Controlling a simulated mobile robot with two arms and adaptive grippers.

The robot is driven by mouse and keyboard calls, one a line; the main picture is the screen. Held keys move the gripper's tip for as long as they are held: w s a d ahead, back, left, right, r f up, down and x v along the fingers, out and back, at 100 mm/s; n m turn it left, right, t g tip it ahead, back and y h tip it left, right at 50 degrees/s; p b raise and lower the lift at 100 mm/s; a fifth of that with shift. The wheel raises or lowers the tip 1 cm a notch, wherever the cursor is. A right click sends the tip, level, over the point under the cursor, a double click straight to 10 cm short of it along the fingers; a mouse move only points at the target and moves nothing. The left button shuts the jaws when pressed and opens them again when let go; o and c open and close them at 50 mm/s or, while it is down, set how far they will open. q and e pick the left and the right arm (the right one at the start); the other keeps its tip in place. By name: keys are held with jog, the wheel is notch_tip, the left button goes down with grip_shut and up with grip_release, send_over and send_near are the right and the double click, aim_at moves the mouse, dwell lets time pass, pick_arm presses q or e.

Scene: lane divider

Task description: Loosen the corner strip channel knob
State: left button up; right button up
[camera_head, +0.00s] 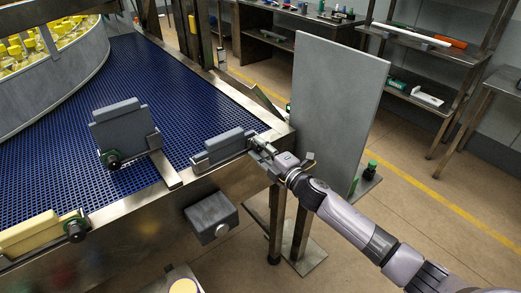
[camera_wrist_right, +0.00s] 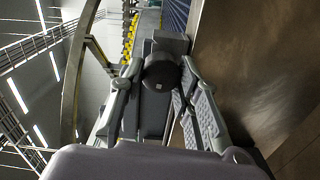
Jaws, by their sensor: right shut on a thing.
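The corner strip channel, a grey block on a metal bracket, stands at the near right corner of the blue belt in the head view (camera_head: 222,146). Its dark round knob shows in the right wrist view (camera_wrist_right: 162,72), end-on between my fingers. In the head view the gripper hides this knob. My right gripper (camera_head: 262,147) reaches in from the right at the conveyor corner; its fingers also show in the right wrist view (camera_wrist_right: 160,85), one on each side of the knob, shut on it. My left gripper is not in view.
A tall grey panel (camera_head: 335,100) stands close to the right of the gripper. Two other knobs, a middle one (camera_head: 112,161) and a left one (camera_head: 75,230), sit along the conveyor's metal edge. A grey box (camera_head: 211,217) hangs below that edge.

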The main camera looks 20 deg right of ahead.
jog(key=shift+n, duration=0.8)
jog(key=shift+r, duration=0.1)
jog(key=o, duration=1.2)
jog(key=shift+w, duration=0.1)
jog(key=v, duration=1.2)
